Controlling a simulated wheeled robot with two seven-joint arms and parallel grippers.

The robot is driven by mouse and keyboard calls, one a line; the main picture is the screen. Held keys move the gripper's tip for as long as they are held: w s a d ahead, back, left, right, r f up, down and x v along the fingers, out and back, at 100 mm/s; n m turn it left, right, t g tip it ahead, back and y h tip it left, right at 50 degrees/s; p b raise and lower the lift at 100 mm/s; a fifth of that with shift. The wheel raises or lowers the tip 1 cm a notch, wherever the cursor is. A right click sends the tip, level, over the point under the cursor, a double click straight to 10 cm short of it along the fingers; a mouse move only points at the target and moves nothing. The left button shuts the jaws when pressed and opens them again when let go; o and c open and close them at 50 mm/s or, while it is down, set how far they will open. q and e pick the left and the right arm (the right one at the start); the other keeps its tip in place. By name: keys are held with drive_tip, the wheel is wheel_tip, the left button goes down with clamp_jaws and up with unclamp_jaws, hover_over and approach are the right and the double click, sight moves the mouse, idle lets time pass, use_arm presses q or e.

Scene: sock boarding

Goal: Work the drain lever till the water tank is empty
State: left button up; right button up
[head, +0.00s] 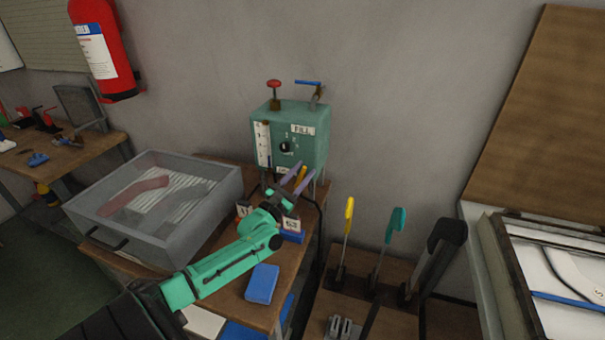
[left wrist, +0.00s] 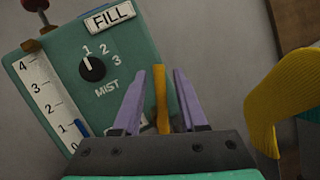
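The water tank (head: 313,150) is a green box on legs against the wall, with a FILL label and a MIST dial; it also shows in the left wrist view (left wrist: 150,65). Its white gauge (left wrist: 45,95) has a blue mark near the lower end, around 1. An orange-yellow lever (left wrist: 161,98), apparently the drain lever, stands in front of the tank's lower part. My left gripper (head: 299,175) is at the lever, its lavender fingers on either side with gaps visible between fingers and lever. The lever's lower end is hidden by the gripper. My right gripper is out of view.
A grey translucent basin (head: 215,215) stands on the bench to the left. A blue block (head: 262,284) lies on the bench front. Yellow (head: 349,215), teal (head: 395,225) and black (head: 445,245) levers stand to the right. A red valve (head: 274,84) and blue handle (head: 308,82) top the tank.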

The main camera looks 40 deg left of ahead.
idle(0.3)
use_arm(q)
drive_tip(key=b+v, duration=0.1)
drive_tip(key=v, duration=1.3)
drive_tip(key=shift+s, duration=0.25)
drive_tip(key=shift+f, duration=0.1)
idle(2.1)
